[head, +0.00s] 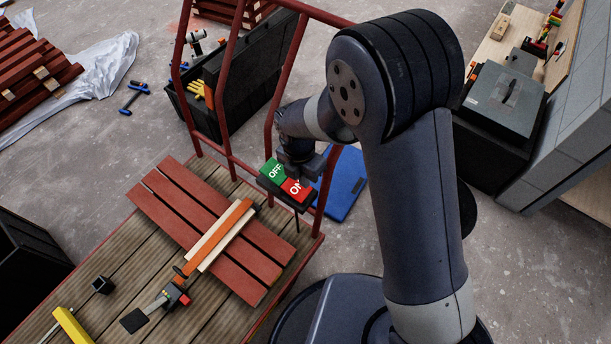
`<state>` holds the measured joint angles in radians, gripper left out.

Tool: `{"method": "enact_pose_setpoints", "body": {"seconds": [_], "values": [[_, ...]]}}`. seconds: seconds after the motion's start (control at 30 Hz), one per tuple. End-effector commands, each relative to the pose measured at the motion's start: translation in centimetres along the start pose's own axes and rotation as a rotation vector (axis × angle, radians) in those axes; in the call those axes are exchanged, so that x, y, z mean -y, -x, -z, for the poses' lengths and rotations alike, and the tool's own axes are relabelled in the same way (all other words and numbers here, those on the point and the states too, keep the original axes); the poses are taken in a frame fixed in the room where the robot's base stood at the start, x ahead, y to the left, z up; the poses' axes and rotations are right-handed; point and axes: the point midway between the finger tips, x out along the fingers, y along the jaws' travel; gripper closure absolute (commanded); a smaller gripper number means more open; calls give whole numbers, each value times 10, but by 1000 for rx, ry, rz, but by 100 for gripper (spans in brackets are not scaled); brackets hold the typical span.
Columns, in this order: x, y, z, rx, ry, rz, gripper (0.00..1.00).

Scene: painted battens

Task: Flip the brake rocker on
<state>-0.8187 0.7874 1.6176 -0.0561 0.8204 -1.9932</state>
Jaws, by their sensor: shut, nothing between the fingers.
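The brake rocker (271,173) sits in a dark housing on the red frame of the cart. Its left half is green and reads OFF; its right half (293,190) is red and reads ON. My gripper (299,181) is shut and empty, pointing down over the ON half and hiding part of its lettering. I cannot tell whether the fingertips touch the rocker, nor which half is pressed in.
The cart's wooden deck (60,262) carries red-brown battens (160,211) with an orange strip and a clamp (180,295). Red rails (223,110) rise beside the rocker. A blue panel (345,185) lies behind my gripper. A black case (255,75) stands beyond the rails.

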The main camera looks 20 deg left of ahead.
Motion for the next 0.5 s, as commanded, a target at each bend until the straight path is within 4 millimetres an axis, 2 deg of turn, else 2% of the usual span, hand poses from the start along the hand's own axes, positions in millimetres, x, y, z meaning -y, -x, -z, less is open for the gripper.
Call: {"method": "enact_pose_setpoints", "body": {"seconds": [0.03,0.2,0.4,0.5], "values": [[4,16,0,2,-1,-4,100],[15,52,0,2,-1,-4,100],[25,82,0,1,0,-2,100],[28,90,0,0,0,-1,100]]}}
